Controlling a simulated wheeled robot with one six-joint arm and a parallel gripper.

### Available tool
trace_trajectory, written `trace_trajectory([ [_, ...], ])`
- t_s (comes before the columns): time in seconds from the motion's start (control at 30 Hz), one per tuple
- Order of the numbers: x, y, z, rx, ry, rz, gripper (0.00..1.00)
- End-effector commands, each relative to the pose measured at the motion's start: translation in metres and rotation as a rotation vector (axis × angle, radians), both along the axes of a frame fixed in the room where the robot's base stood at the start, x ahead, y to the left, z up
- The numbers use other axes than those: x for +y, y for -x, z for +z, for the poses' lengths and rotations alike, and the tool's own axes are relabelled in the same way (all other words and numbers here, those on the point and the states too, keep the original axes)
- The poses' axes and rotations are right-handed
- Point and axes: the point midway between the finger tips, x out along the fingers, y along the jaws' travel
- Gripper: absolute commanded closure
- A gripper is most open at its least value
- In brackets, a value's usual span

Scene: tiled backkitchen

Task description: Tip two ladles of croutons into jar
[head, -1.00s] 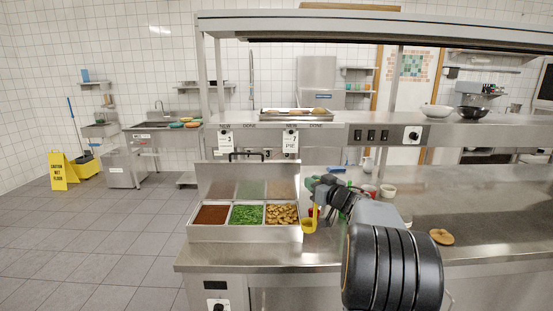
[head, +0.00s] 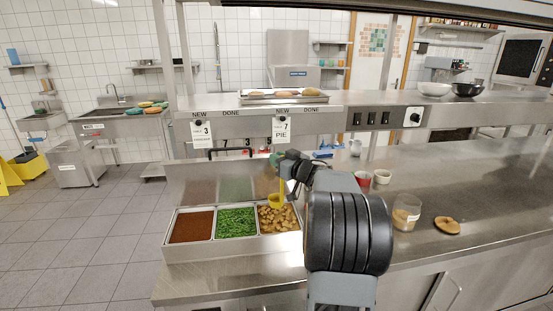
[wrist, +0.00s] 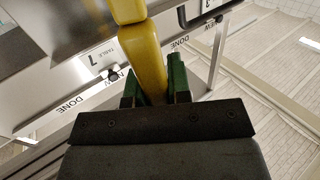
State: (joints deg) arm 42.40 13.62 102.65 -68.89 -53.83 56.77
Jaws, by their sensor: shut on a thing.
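My gripper (head: 284,163) is shut on the yellow ladle (head: 278,201), whose handle (wrist: 149,62) shows between the green fingers in the wrist view. The ladle hangs upright with its bowl at the back of the croutons compartment; I cannot tell whether it touches the croutons or holds any. The tan croutons (head: 277,219) fill the right compartment of the steel three-part pan (head: 228,250). The clear jar (head: 406,213) stands on the counter right of my arm, with some brownish contents low inside.
Green beans or peas (head: 236,221) and a red-brown food (head: 191,226) fill the other compartments. A bagel-like bun (head: 447,225) lies right of the jar. A red cup (head: 363,178) and white cup (head: 383,176) stand behind. A shelf (head: 240,117) with hanging tickets spans above.

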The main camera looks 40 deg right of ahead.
Motion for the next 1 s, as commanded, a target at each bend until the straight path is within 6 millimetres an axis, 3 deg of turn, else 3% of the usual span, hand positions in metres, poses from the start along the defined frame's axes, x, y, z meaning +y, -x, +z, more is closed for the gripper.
trace_trajectory([
  [0.8,0.000,0.000,-0.088,0.001,-0.001,0.000,1.00],
  [1.0,0.000,0.000,-0.101,0.000,0.000,0.000,1.00],
])
